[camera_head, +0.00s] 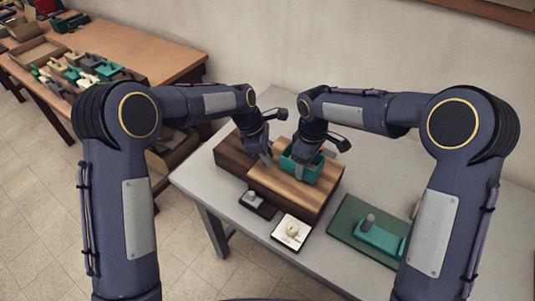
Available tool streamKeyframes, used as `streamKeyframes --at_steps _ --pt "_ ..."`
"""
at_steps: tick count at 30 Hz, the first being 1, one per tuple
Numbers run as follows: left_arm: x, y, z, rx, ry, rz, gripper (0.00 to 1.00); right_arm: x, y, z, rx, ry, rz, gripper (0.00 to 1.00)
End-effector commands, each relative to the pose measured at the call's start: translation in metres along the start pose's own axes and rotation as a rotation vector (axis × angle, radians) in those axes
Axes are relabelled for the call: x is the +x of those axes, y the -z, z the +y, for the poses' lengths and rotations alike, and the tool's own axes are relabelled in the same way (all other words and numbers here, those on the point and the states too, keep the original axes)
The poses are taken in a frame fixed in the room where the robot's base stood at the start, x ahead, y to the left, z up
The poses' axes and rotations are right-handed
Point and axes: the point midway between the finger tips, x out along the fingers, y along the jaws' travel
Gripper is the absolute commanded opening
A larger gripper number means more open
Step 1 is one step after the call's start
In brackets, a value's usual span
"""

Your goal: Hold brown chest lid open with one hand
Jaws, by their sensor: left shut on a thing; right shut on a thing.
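The brown chest (322,203) stands on the grey table, with a lighter striped wood part in front and a darker brown part (232,155) at its back left. My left gripper (266,158) is shut at the border between these parts, on what looks like the chest lid; its fingertips are small and partly hidden. My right gripper (301,155) is shut on a teal block-like thing (312,172) at the top of the chest. I cannot tell whether the teal thing rests on the wood or is inside, nor how far the lid is open.
In front of the chest lie a dark square with a grey piece (254,201) and a white square with a cream round piece (292,230). A green mat (345,216) with a teal object (378,239) lies to the right. A cluttered brown bench (165,62) stands at back left.

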Motion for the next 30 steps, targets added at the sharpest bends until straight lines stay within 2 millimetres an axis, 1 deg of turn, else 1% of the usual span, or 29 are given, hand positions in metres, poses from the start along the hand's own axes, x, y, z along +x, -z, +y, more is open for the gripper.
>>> streamKeyframes --at_steps 8,30 --pt "-0.002 0.002 0.002 -0.002 -0.001 0.000 0.00 0.000 0.000 0.000 0.000 0.000 0.000 0.38" --pt "-0.018 0.045 0.029 -0.005 -0.005 0.001 0.00 0.000 0.000 0.000 0.000 0.000 0.000 0.38"
